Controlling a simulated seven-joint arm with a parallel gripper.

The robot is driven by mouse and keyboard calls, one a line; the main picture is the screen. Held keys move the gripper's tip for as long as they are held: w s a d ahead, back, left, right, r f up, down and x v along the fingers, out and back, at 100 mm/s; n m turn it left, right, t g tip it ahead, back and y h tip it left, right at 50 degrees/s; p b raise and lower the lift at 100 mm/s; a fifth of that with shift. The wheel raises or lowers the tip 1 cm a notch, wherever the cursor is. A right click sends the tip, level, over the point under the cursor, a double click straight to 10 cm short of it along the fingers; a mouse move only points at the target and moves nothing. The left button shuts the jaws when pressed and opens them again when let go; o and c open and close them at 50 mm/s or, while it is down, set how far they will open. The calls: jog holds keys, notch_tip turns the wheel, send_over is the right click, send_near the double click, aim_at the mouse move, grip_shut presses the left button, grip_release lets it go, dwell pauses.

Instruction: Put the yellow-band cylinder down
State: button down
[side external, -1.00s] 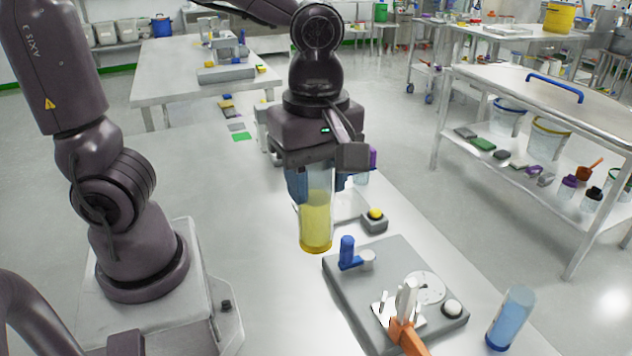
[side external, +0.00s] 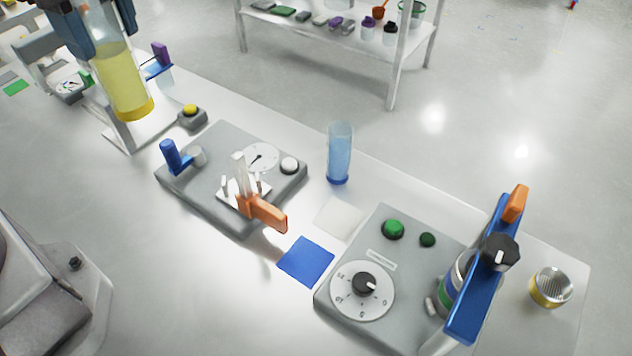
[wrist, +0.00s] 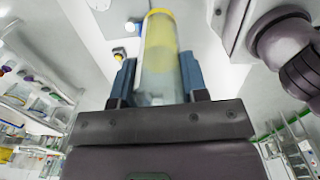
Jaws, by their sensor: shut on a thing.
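The yellow-band cylinder (side external: 122,85) is a clear tube with yellow contents and a yellow band at its lower end. My gripper (side external: 88,38) is shut on its upper part, at the top left of the side external view. The cylinder hangs slightly tilted in that picture, with its banded end down and apparently above the table. In the wrist view the cylinder (wrist: 160,55) stands between the two blue fingers of my gripper (wrist: 158,85), its yellow end pointing away from the palm. The cylinder's upper end is hidden by the gripper.
A grey fixture (side external: 215,205) with a blue handle and orange lever stands near the cylinder. A blue-band cylinder (side external: 339,155) stands upright behind it. A blue square (side external: 306,261) and a white square (side external: 339,219) lie bare. A dial machine (side external: 400,229) and an open yellow-band cup (side external: 552,288) are at right.

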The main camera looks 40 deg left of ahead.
jog(key=w+d+f+m, duration=0.1)
jog(key=w+d+m, duration=0.4)
jog(key=w+d, duration=1.25)
notch_tip(320, 180, down, 26)
jog(key=shift+s+d+f, duration=0.2)
jog(key=shift+d+f, duration=0.05)
jog(key=shift+f, duration=0.1)
jog(key=shift+f, duration=0.15)
jog(key=c, duration=0.6)
grip_release()
jog(key=shift+c, duration=0.2)
